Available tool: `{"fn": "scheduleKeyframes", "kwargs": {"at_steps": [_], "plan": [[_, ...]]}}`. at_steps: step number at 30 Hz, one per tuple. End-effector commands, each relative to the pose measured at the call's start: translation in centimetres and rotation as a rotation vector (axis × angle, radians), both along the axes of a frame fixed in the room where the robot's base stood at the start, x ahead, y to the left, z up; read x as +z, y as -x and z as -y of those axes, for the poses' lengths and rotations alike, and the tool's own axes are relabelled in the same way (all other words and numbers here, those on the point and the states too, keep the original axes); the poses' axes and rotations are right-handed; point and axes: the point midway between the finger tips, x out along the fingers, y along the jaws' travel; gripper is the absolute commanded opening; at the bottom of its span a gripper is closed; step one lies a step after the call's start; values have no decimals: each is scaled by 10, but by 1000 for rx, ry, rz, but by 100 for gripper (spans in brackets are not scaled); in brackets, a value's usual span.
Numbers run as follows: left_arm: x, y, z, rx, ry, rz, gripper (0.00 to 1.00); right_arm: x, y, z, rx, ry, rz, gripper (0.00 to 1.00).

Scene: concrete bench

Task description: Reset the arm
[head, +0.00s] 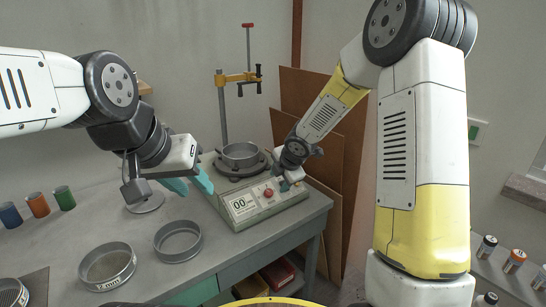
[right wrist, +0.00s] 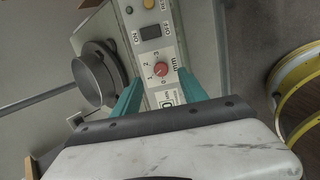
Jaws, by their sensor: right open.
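My left gripper (head: 190,182) hangs over the bench beside the sieve shaker, its two teal fingers apart with nothing seen between them. My right gripper (head: 288,184) is at the front of the shaker, close to its control panel. In the right wrist view its teal fingers (right wrist: 160,95) are spread, with the red knob (right wrist: 161,69) showing between and beyond them. Whether they touch the panel I cannot tell. The red knob also shows in the head view (head: 269,193).
The grey-green shaker (head: 240,225) carries a sieve pan (head: 240,155). Two loose sieves (head: 107,268) (head: 178,243) lie on the bench in front. Blue, orange and green cups (head: 38,205) stand at the left. A clamp stand (head: 222,110) rises behind. Batteries-like cylinders (head: 515,260) stand at far right.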

Motion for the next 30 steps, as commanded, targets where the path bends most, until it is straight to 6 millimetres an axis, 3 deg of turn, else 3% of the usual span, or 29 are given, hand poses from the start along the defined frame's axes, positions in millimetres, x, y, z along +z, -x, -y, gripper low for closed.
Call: {"fn": "scheduleKeyframes", "kwargs": {"at_steps": [5, 9, 15, 21, 24, 30], "plan": [[0, 0, 0, 0, 0, 0, 36, 68, 29, 48, -345, -109, -9, 50], [0, 0, 0, 0, 0, 0, 36, 118, 77, 87, -689, -266, -41, 50], [0, 0, 0, 0, 0, 0, 36, 164, 163, 119, -1138, -546, -120, 50], [0, 0, 0, 0, 0, 0, 36, 183, 249, 123, -1498, -845, -258, 50], [0, 0, 0, 0, 0, 0, 36, 186, 279, 118, -1614, -958, -332, 50], [0, 0, 0, 0, 0, 0, 36, 187, 308, 110, -1719, -1063, -418, 50]]}}
